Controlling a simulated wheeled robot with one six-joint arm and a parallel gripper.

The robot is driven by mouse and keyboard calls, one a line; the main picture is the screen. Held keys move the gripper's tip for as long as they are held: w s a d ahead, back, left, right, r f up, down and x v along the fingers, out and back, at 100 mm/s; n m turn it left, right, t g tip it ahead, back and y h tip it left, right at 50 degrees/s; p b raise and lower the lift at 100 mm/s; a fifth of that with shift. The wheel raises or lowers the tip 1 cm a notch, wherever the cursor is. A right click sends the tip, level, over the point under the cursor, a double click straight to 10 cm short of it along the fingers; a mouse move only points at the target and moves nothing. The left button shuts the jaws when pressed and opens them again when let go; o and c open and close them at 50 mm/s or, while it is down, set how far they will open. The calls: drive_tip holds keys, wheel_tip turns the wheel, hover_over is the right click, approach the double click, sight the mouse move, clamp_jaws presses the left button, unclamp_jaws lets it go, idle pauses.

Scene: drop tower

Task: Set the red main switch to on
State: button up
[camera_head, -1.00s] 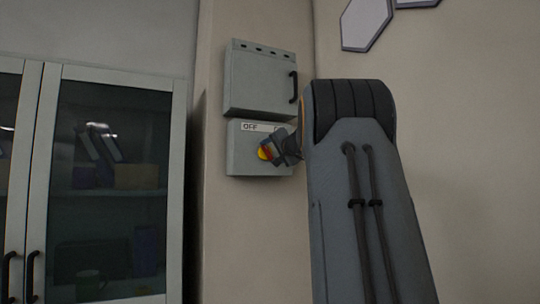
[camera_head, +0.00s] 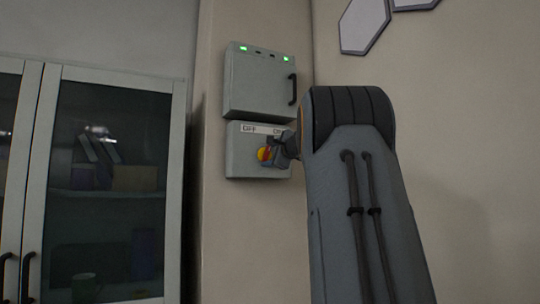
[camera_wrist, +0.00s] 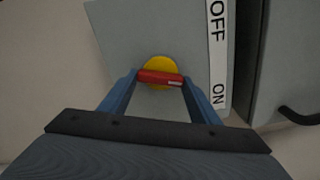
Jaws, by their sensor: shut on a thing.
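The red main switch (camera_wrist: 160,77) is a red handle on a yellow round base (camera_wrist: 160,64), on the front of a grey box (camera_head: 243,158). In the wrist view my gripper (camera_wrist: 160,78) has a blue finger at each end of the red handle and is shut on it. In the head view the gripper (camera_head: 275,151) reaches the switch from the right and partly covers it. The red handle (camera_head: 266,153) looks near upright there. A white label strip (camera_wrist: 218,55) reads OFF and ON; in the head view my gripper covers part of the ON end.
Above is a grey cabinet (camera_head: 258,85) with a black handle (camera_head: 293,88) and two lit green lamps (camera_head: 243,48) on its top edge. A glass-door cupboard (camera_head: 105,180) stands at the left. Hexagonal panels (camera_head: 366,22) hang on the right wall.

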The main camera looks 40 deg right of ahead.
drive_tip(key=m+p, duration=0.1)
drive_tip(key=m, duration=0.3)
drive_tip(key=shift+f+m, duration=0.1)
drive_tip(key=shift+m, duration=0.3)
idle(0.4)
drive_tip(key=o, duration=1)
drive_tip(key=shift+o, duration=0.2)
drive_tip(key=b+v, duration=0.3)
drive_tip(key=v, duration=0.4)
drive_tip(key=shift+s, duration=0.4)
drive_tip(key=shift+a, duration=0.1)
